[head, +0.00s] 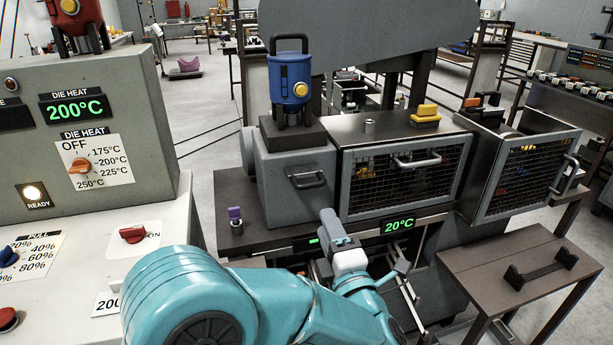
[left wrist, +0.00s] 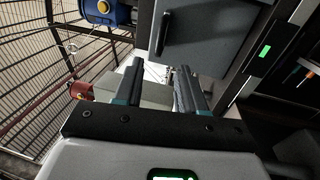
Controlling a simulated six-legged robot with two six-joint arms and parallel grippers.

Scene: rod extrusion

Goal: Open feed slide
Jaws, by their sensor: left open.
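A grey housing (head: 295,200) with a bar handle (head: 307,179) on its front stands below a blue canister (head: 290,78) with a yellow knob. I cannot tell for sure whether this handle belongs to the feed slide. My left gripper (head: 333,222) is in front of and below the housing, apart from the handle. In the left wrist view, the left gripper (left wrist: 160,85) is open, with nothing between its two dark fingers. A dark bar handle (left wrist: 162,33) on a grey panel (left wrist: 205,40) shows beyond the fingertips. My right gripper is not in view.
A mesh-fronted cover (head: 405,185) with a handle adjoins the housing on the right. Another mesh door (head: 525,180) stands further right. A control cabinet (head: 90,130) fills the left side. A low side table (head: 500,255) stands at the right.

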